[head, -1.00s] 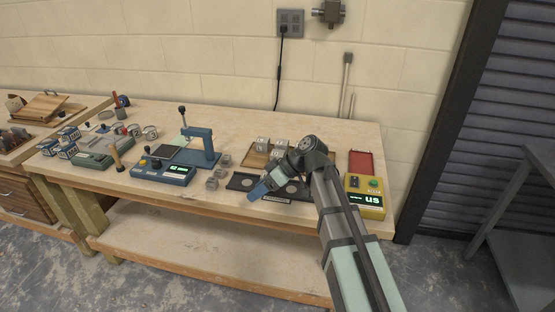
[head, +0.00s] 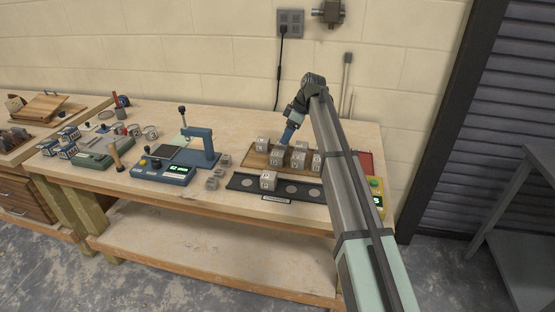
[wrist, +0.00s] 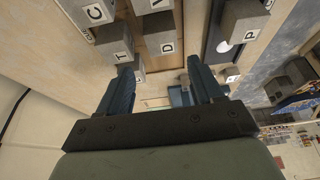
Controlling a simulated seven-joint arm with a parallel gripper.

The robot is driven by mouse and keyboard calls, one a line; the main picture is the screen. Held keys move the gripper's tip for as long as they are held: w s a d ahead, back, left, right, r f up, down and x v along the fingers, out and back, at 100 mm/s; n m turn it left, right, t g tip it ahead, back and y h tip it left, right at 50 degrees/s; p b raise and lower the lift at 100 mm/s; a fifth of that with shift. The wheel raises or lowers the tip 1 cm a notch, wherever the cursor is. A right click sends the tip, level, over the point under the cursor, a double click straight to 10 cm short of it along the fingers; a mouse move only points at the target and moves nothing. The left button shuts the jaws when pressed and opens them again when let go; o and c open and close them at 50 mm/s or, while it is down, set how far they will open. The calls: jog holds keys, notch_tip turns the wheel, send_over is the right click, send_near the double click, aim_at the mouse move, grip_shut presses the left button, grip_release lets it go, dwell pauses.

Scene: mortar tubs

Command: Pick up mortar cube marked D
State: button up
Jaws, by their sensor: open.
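In the head view my gripper (head: 287,136) is tilted down over the grey cubes on the wooden board (head: 250,160). The letters are too small there to tell which cube is D.
A cube marked P (wrist: 240,22) sits apart; a cube (head: 268,180) stands on the dark strip (head: 240,183) at the front. A blue press (head: 200,145) is to the left. A red tray (head: 366,161) and yellow device (head: 376,186) lie right, partly behind my arm.

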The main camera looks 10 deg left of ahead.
aim_at(278, 153)
jog(key=x, duration=1)
jog(key=shift+s+a+f, duration=0.1)
jog(key=shift+s+f, duration=0.05)
jog(key=shift+f, duration=0.15)
jog(key=c, duration=0.9)
